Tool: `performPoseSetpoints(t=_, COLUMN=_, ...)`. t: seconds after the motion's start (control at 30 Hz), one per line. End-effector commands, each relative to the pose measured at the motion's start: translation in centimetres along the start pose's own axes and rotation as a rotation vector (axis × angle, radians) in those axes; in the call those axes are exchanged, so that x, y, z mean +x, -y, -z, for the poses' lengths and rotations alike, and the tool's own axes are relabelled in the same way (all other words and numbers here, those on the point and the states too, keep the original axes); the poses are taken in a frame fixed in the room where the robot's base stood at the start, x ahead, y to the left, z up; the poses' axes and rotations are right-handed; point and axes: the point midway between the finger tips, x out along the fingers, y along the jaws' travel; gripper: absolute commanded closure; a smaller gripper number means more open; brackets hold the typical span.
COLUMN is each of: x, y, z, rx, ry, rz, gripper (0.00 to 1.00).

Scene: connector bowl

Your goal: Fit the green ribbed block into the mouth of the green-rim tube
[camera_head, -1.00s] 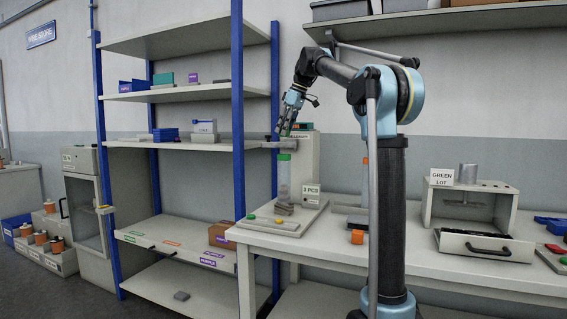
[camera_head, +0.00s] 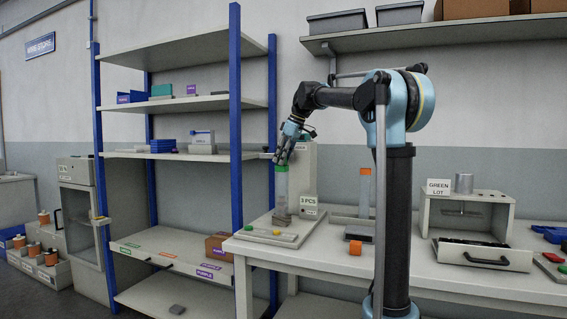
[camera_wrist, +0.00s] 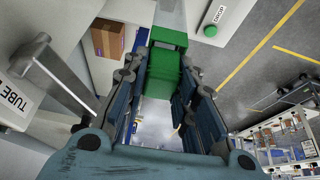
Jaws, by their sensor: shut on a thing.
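My gripper (camera_head: 283,158) points down at the top of the clear tube (camera_head: 281,188), whose green rim (camera_head: 281,169) shows just below the fingers. The tube stands upright on a grey fixture at the left end of the bench. In the wrist view my gripper (camera_wrist: 164,78) is shut on the green ribbed block (camera_wrist: 165,62), which sits between the two dark fingers. The block cannot be made out apart from the rim and fingers in the head view. Whether it is above the mouth or partly in it, I cannot tell.
A grey post with a "3 PCS" sign (camera_head: 309,201) stands right behind the tube. An orange-rim tube (camera_head: 364,188) and an orange block (camera_head: 355,247) are further right. A "GREEN LOT" box (camera_head: 466,215) with an open drawer follows. A blue-posted shelf (camera_head: 236,120) stands close on the left.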

Motion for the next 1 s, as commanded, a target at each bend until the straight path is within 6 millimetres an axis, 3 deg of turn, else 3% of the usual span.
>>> performPoseSetpoints(t=0.03, x=1.1, y=0.1, z=-0.6, rx=0.000, ry=0.014, rz=0.012, gripper=1.00)
performPoseSetpoints(t=0.2, x=2.4, y=-1.3, z=-0.5, rx=0.004, ry=0.020, rz=0.024, gripper=1.00)
performPoseSetpoints(t=0.23, x=2.5, y=-1.5, z=-0.5, rx=0.004, ry=0.021, rz=0.025, gripper=0.68)
performPoseSetpoints(t=0.3, x=2.8, y=-1.8, z=-0.5, rx=0.006, ry=0.022, rz=0.027, gripper=0.55)
performPoseSetpoints(t=1.0, x=0.5, y=0.1, z=-0.8, rx=0.003, ry=0.010, rz=0.005, gripper=0.55)
